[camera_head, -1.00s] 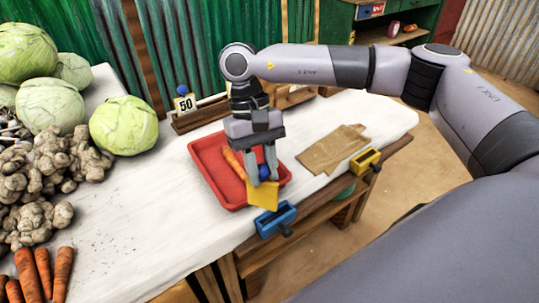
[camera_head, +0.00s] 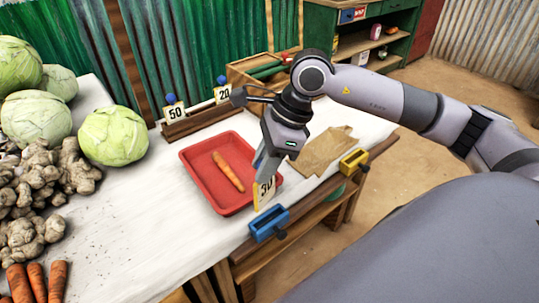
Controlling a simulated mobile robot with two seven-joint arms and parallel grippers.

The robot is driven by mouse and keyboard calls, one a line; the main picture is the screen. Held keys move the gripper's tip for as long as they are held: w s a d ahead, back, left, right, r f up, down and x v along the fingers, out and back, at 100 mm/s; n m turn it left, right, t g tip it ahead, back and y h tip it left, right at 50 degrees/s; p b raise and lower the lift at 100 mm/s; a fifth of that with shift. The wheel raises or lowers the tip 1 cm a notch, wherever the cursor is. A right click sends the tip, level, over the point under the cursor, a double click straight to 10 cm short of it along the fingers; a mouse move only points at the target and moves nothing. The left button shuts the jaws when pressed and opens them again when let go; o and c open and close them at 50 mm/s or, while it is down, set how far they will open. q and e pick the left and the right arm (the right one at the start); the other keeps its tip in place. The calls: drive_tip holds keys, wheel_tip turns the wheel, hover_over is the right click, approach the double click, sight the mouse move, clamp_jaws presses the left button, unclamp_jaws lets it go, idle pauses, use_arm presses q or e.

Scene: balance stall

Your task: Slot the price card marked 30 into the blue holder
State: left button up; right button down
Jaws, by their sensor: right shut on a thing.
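My right gripper (camera_head: 264,172) is shut on the price card marked 30 (camera_head: 264,193). The card is upright, with its number partly visible below the fingers. It is just behind and above the blue holder (camera_head: 269,224), which is fixed at the table's front edge. The card looks apart from the holder's slot, though the exact gap is hard to tell. The card's blue knob is hidden by the gripper. My left gripper is not in view.
A red tray (camera_head: 193,158) with a carrot (camera_head: 228,171) lies behind the card. A yellow holder (camera_head: 354,160) sits farther right on the edge. Cards marked 50 (camera_head: 175,113) and 20 (camera_head: 222,94) stand in a wooden rack (camera_head: 200,120). Brown paper bags (camera_head: 322,152) lie to the right.

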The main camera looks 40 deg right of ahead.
sight(270, 187)
drive_tip(key=m, duration=0.1)
drive_tip(key=d+m+t, duration=0.1)
drive_tip(key=m, duration=0.1)
drive_tip(key=shift+d+r+h, duration=0.15)
drive_tip(key=shift+r+h, duration=0.15)
drive_tip(key=shift+r, duration=0.1)
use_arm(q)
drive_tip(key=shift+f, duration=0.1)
use_arm(e)
drive_tip(key=shift+f, duration=0.1)
drive_tip(key=shift+f+b, duration=0.9)
drive_tip(key=shift+f, duration=0.2)
drive_tip(key=shift+f+b, duration=0.5)
drive_tip(key=shift+f, duration=0.2)
drive_tip(key=shift+f+b, duration=0.6)
drive_tip(key=shift+f, duration=0.3)
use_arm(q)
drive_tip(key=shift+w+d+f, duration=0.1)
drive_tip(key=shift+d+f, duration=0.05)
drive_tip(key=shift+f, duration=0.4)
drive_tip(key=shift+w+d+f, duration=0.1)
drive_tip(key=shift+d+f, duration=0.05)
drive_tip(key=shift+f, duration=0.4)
use_arm(e)
drive_tip(key=shift+f, duration=0.15)
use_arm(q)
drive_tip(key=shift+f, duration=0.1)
